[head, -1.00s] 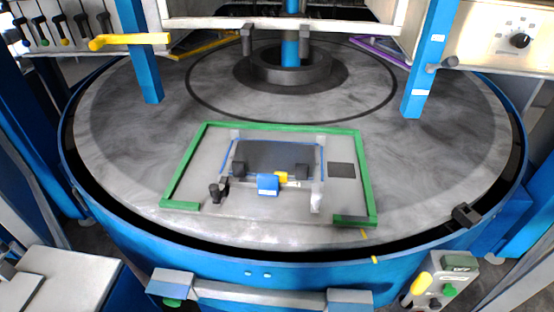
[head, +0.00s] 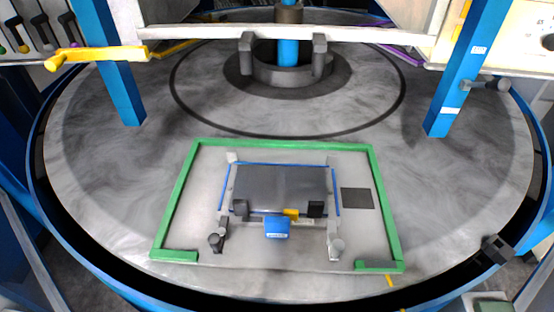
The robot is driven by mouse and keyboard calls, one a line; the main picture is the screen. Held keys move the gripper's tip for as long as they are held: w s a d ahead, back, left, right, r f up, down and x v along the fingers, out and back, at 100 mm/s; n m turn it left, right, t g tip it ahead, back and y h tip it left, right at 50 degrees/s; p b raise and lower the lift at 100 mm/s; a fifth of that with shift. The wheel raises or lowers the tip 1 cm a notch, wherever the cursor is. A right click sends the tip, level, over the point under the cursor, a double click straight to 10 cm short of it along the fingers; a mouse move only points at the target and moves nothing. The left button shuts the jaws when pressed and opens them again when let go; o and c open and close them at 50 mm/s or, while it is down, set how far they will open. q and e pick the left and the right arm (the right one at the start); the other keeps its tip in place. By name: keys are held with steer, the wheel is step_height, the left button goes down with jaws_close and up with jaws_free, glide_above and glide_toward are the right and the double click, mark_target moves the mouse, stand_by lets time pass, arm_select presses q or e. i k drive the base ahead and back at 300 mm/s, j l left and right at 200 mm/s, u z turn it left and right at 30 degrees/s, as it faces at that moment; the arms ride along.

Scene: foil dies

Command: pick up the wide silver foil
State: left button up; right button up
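No wide silver foil can be made out for certain in the head view. A dark grey rectangular plate (head: 281,186) with blue strips at its edges lies inside a green frame (head: 278,147) on the round table. I cannot tell whether it carries a foil. Neither of my grippers is in view.
The round grey table (head: 110,180) has free room around the frame. A blue block (head: 276,228), a yellow piece (head: 291,213) and black blocks sit at the plate's front edge. Blue posts (head: 458,70) stand left and right. A yellow handle (head: 95,53) juts out at the left.

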mark_target(265, 188)
steer(key=i+j, duration=0.1)
steer(key=k, duration=1.4)
